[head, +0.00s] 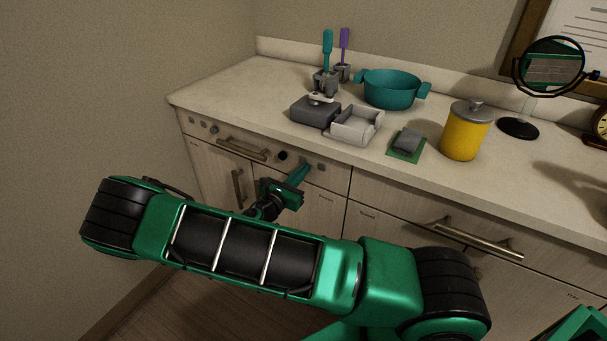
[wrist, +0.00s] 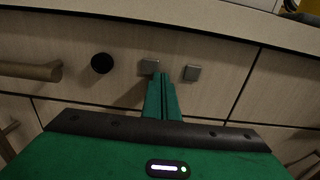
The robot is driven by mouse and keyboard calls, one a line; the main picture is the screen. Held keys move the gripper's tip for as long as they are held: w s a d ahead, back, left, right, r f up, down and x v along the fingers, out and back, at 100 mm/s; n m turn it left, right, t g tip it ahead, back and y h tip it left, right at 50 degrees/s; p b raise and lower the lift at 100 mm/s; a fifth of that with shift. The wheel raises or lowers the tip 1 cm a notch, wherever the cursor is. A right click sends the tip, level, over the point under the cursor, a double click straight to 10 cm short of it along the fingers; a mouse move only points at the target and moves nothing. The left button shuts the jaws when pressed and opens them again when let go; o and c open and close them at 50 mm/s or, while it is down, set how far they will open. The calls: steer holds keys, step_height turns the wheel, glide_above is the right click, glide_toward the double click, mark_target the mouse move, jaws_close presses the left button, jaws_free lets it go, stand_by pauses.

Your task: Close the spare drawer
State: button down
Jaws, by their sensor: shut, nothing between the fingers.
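My gripper (head: 303,169) is shut and empty, its green fingers pointing at the upper left drawer front (head: 262,158) under the counter. In the wrist view the closed fingertips (wrist: 160,78) are just below and between two small grey square pieces (wrist: 149,67) on that front (wrist: 215,45). I cannot tell whether they touch it. The front has a bar handle (head: 242,148) and a round black knob (head: 283,155). It looks about flush with the cabinet. The drawer labels are too small to read, so I cannot tell which one is the spare drawer.
The right drawer has a long bar handle (head: 478,238). On the counter (head: 240,90) stand a teal pot (head: 391,90), a yellow jar (head: 465,132), a dark grey box (head: 315,112), a light tray (head: 356,138) and a round mirror (head: 549,68). A wall is at left.

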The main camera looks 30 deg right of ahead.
steer(key=shift+a, duration=0.15)
steer(key=v, duration=1.4)
steer(key=s+d+r+m+g+y, duration=0.3)
steer(key=s+d+m+g, duration=0.3)
steer(key=d+m, duration=0.2)
steer(key=s+d+r+m+g+y, duration=0.2)
steer(key=s+d+m+g+y, duration=0.1)
steer(key=s+d+m+g, duration=0.4)
steer(key=s+d+r+m+t+y, duration=0.2)
steer(key=s+r+m+y, duration=0.7)
steer(key=s+r+m, duration=0.5)
steer(key=shift+s+d+m+t, duration=0.15)
steer(key=shift+s+m+t, duration=0.6)
steer(key=shift+s, duration=1.1)
